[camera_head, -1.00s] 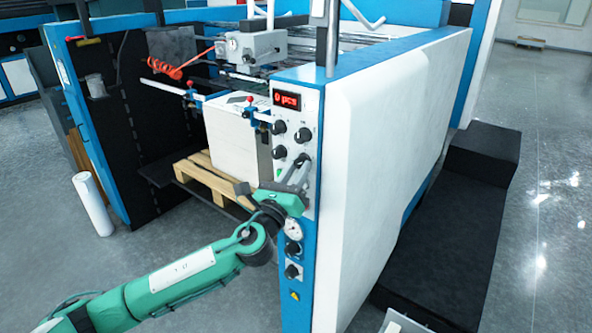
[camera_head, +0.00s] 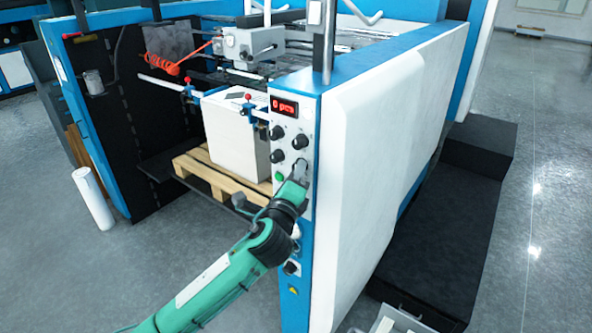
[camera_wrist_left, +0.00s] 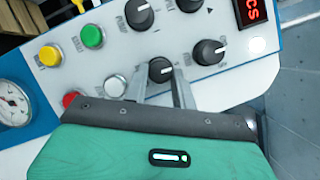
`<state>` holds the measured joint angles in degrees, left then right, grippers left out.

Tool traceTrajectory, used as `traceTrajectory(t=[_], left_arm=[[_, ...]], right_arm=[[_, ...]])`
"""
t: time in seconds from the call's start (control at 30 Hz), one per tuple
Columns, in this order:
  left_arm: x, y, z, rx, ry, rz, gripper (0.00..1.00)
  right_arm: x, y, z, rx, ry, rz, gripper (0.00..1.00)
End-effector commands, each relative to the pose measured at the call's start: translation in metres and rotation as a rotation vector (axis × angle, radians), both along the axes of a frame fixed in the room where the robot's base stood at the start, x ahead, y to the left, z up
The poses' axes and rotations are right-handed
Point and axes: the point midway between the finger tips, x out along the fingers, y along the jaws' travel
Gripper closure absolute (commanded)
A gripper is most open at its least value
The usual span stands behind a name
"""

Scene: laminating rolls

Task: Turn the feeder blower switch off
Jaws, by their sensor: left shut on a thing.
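A white control panel (camera_head: 306,206) is set in the blue end of the machine. It carries several black rotary knobs, including an upper one (camera_head: 277,132) and one with a label beside it in the left wrist view (camera_wrist_left: 208,51). My left gripper (camera_head: 300,170) is at the panel. In the left wrist view its two fingers (camera_wrist_left: 163,80) are closed around the sides of a black knob (camera_wrist_left: 160,68) with a white pointer mark. The label of this knob is hidden or too small to read, so I cannot tell its name. My right gripper is out of view.
Green (camera_wrist_left: 92,36), yellow (camera_wrist_left: 50,56), red (camera_wrist_left: 70,99) and clear (camera_wrist_left: 115,86) buttons and a gauge (camera_wrist_left: 13,103) surround the gripper. A red display (camera_head: 286,107) tops the panel. A paper stack (camera_head: 235,143) on a pallet (camera_head: 215,178) stands left of the panel.

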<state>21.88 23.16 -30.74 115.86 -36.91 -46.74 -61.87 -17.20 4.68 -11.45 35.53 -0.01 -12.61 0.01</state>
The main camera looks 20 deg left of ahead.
Motion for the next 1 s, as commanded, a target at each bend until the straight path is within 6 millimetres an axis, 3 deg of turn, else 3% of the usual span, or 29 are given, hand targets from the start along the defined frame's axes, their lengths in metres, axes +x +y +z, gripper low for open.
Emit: traceTrajectory(t=[0.67,0.7,0.8,1.0], left_arm=[[0.0001,0.0004,0.0009,-0.061,0.021,0.001,0.96],[0.0001,0.0004,0.0009,-0.061,0.021,0.001,0.7],[0.0001,0.0003,0.0009,-0.06,0.021,0.002,0.52],[0.0,0.0,0.0008,-0.06,0.021,0.0,0.52]], right_arm=[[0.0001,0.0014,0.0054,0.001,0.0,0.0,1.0],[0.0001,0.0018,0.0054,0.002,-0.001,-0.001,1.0],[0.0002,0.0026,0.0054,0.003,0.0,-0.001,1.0],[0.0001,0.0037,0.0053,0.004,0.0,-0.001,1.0]])
